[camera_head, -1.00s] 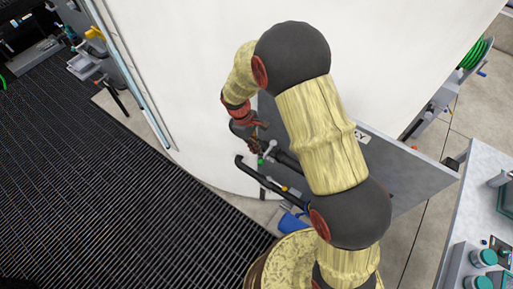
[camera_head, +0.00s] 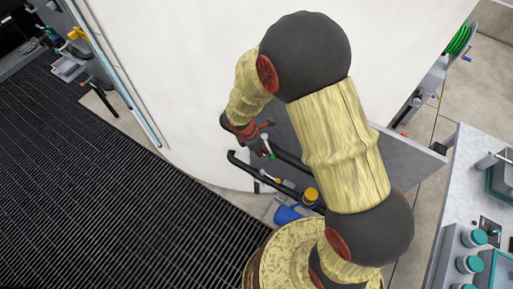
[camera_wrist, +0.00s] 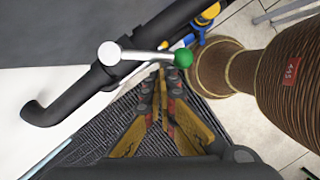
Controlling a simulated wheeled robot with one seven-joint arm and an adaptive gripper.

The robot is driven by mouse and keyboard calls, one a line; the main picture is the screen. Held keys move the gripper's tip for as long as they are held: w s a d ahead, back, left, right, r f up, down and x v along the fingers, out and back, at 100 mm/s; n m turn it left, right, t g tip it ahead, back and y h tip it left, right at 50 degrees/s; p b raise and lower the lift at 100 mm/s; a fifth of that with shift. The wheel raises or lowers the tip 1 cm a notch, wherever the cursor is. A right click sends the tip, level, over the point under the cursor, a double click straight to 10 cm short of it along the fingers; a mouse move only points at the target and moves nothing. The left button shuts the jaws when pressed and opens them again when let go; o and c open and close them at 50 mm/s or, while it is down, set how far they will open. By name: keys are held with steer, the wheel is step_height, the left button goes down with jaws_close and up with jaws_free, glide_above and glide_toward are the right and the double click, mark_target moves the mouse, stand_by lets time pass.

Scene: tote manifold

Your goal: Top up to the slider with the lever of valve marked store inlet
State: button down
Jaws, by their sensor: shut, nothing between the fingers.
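A valve lever (camera_wrist: 140,54) shows in the wrist view as a silver bar with a green ball knob (camera_wrist: 183,57) at its end. Its round silver hub sits on a black pipe (camera_wrist: 75,93). In the head view the lever's green knob (camera_head: 271,156) is small, beside my gripper (camera_head: 262,135). In the wrist view my gripper (camera_wrist: 161,72) is shut and empty, its fingertips close under the bar, just left of the knob. I cannot tell whether they touch. No store inlet label is readable, and I cannot make out the slider.
A large white tank wall (camera_head: 190,60) stands behind the valve. A grey panel (camera_head: 405,158) juts out to the right, partly hidden by my arm. A yellow fitting (camera_head: 310,196) and a blue object (camera_head: 287,214) lie below the pipe. Dark grating (camera_head: 110,200) on the left is clear.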

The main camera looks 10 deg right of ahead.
mark_target(271, 152)
steer(key=d+n, duration=0.1)
steer(key=n, duration=0.1)
steer(key=d+n+t, duration=0.1)
steer(key=d+n+p, duration=0.1)
steer(key=n, duration=0.1)
steer(key=shift+s+d+n+t+y, duration=0.3)
steer(key=shift+d+y, duration=0.05)
steer(key=shift+y, duration=0.05)
steer(key=shift+w+d, duration=0.1)
steer(key=shift+d, duration=0.3)
